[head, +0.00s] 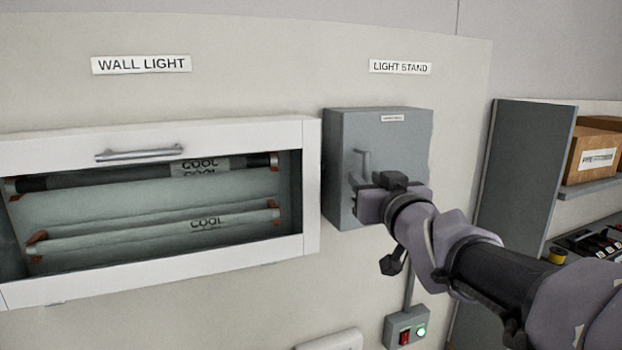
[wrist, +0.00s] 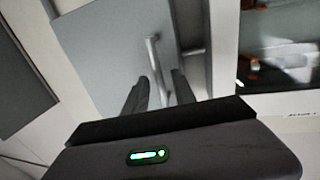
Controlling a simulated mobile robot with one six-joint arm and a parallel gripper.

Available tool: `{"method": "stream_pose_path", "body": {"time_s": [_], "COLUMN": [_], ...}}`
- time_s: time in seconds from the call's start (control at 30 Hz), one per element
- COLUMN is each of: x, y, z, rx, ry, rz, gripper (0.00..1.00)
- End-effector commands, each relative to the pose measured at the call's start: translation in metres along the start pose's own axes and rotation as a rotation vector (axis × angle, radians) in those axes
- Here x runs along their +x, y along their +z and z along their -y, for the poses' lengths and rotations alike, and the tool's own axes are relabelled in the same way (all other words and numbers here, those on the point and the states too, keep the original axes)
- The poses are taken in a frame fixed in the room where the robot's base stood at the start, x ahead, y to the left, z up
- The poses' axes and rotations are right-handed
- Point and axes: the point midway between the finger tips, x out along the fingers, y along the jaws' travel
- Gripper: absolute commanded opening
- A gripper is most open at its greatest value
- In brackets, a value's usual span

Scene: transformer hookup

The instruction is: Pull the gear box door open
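The gear box (head: 385,145) is a grey metal box on the wall under the "LIGHT STAND" label. Its front door looks shut. A grey bar handle (head: 363,163) stands on the door's left part; its lower end is partly hidden by my gripper (head: 357,184) in the head view. In the wrist view the handle (wrist: 153,58) runs between the two dark fingertips of my gripper (wrist: 160,78). The fingers are apart, with a gap visible around the handle, so the gripper looks open and not clamped on it.
A white-framed wall light cabinet (head: 311,185) with tubes marked "COOL" is close on the left. Below the box is a small switch box (head: 405,328) with a red switch and green light. A shelf unit (head: 520,180) with cardboard boxes (head: 597,150) stands on the right.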

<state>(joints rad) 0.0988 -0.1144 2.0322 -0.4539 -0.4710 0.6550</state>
Motion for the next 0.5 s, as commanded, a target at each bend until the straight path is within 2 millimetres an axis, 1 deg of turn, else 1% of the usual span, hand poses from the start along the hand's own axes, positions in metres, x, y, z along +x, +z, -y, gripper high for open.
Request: {"method": "stream_pose_path", "body": {"time_s": [0.03, 0.13, 0.43, 0.5], "x": [0.0054, 0.0121, 0.0144, 0.0143], "y": [-0.0003, -0.0001, 0.0000, 0.0000], "z": [0.0002, 0.0004, 0.0002, 0.0002], "rx": [0.000, 0.000, 0.000, 0.000], "ry": [-0.001, -0.001, 0.000, 0.000], "rz": [0.001, 0.001, 0.000, 0.000], "gripper": [0.32, 0.32, 0.32, 0.18]}}
